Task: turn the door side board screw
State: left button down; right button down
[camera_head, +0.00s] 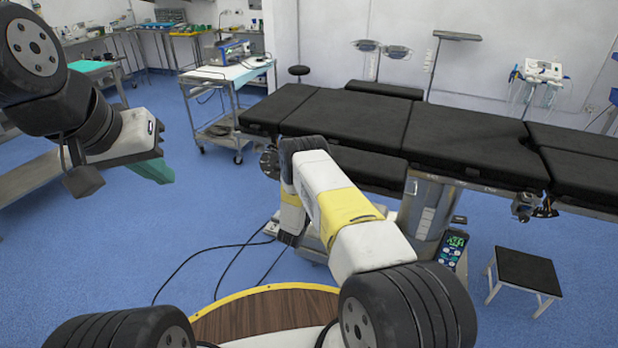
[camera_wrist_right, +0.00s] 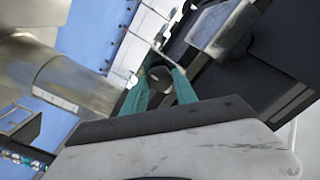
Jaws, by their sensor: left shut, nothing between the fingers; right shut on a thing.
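In the right wrist view, a dark round screw knob (camera_wrist_right: 160,74) sits between the green fingers of my right gripper (camera_wrist_right: 158,72), which is shut on it. The knob is beside the metal rail and pale blocks along the table's edge. In the head view, my right arm reaches to the left part of the operating table (camera_head: 350,118), and its fingers are hidden behind the arm. A dark round fitting shows just left of that arm end. My left gripper (camera_head: 152,168), with green fingers, is shut and empty at the left, away from the table.
A dark clamp with a knob (camera_head: 527,206) hangs on the table's near right side. A stool (camera_head: 526,270) stands at the lower right. A wheeled trolley (camera_head: 226,76) with a device stands behind. Cables lie on the blue floor. The floor between my left gripper and the table is mostly clear.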

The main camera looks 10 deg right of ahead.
jog(key=shift+a+f+m, duration=0.1)
jog(key=shift+f+m, duration=0.05)
jog(key=shift+m, duration=1.05)
jog(key=c, duration=1)
grip_release()
jog(key=shift+o, duration=0.2)
jog(key=v, duration=0.7)
jog(key=shift+s+a, duration=0.2)
jog(key=shift+s, duration=0.15)
